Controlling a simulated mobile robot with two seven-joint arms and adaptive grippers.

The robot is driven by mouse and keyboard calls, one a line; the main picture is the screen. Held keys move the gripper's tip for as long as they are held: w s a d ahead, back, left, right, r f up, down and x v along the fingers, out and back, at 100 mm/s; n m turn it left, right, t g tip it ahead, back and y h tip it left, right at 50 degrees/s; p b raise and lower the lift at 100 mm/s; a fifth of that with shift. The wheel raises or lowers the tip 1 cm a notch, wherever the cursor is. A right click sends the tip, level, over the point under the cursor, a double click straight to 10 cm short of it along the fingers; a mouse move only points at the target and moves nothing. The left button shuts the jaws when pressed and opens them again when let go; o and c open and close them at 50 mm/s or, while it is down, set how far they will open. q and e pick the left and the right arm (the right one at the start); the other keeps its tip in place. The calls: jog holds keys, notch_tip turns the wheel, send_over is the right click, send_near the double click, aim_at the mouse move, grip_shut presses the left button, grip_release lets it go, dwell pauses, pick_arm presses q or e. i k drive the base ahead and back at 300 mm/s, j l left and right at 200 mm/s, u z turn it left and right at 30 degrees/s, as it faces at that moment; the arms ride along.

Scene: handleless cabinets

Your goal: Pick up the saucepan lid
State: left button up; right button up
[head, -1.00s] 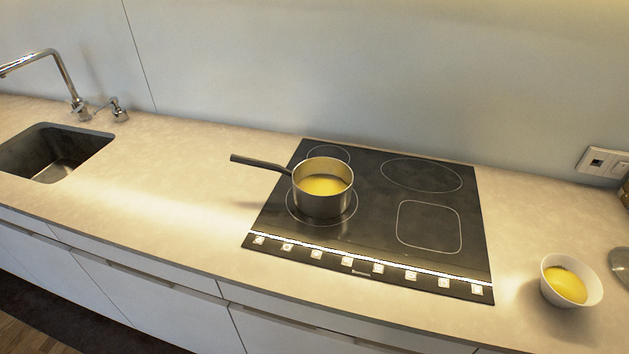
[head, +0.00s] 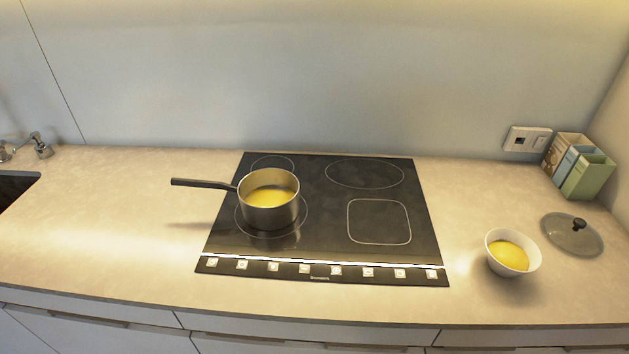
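The saucepan lid (head: 572,235) lies flat on the counter at the far right in the head view. It is round and looks like grey glass, with a dark knob on top. The saucepan (head: 269,200) stands uncovered on the front left ring of the hob, with yellow contents and its handle pointing left. Neither of my grippers is in view.
A white bowl (head: 512,252) with yellow contents stands just left of the lid, near the counter's front. Several boxes or books (head: 580,167) stand behind the lid by the right wall. The black hob (head: 318,232) fills the middle. The counter left of it is clear.

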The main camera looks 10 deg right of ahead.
aim_at(571, 234)
jog(key=z, duration=1.95)
jog(key=l+u, duration=0.15)
jog(key=l, duration=0.5)
jog(key=i, duration=0.05)
